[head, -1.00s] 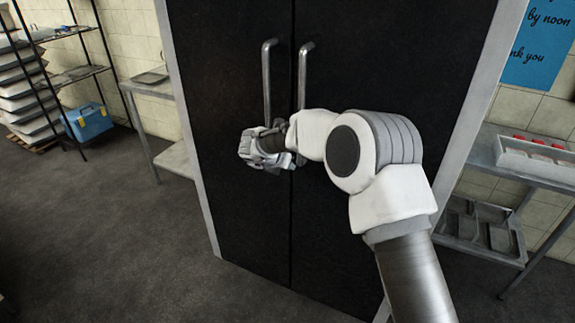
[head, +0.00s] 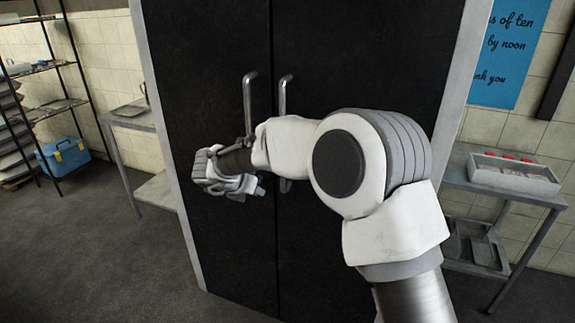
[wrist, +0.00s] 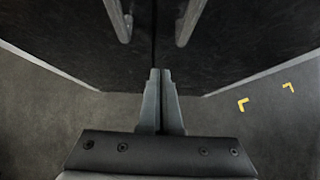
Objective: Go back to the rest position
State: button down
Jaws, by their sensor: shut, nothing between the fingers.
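My gripper (wrist: 160,76) is shut and empty in the wrist view, its two fingers together below the seam of the dark double doors. In the head view my gripper shows in front of the left door, to the left of the handles, partly hidden by my own wrist. The black double doors (head: 205,60) are closed, with a grey frame. The left handle (head: 248,100) and right handle (head: 284,95) are upright metal bars. The wrist view shows the handles (wrist: 117,18) above the fingertips, apart from them.
A side table with a white tray (head: 512,175) stands at right. Yellow floor marks (wrist: 243,104) show at right in the wrist view. Floor at left is clear.

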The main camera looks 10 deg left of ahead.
jog(key=w+d+r+n+t+y, duration=0.25)
jog(key=r+n, duration=0.25)
jog(key=r, duration=0.5)
jog(key=s+d+r+n+t+y, duration=0.1)
jog(key=s+d+r+n+y, duration=0.2)
jog(key=r+n, duration=0.45)
jog(key=s+d+r+n+y, duration=0.2)
jog(key=d+r+n, duration=0.35)
jog(key=n, duration=0.35)
jog(key=s+d+f+n+g+h, duration=0.3)
jog(key=s+d+f+n, duration=0.2)
jog(key=s+d, duration=0.8)
jog(key=s+d+f+n+g+h+p, duration=0.1)
jog(key=s+d+f+n+g+h, duration=0.2)
jog(key=s+d+n, duration=0.8)
jog(key=s+d+f, duration=0.1)
jog(key=s+f, duration=0.1)
jog(key=s, duration=0.3)
jog(key=shift+d+f+g, duration=0.2)
jog(key=shift+d+g, duration=0.15)
jog(key=c, duration=1.6)
grip_release()
jog(key=shift+n, duration=0.25)
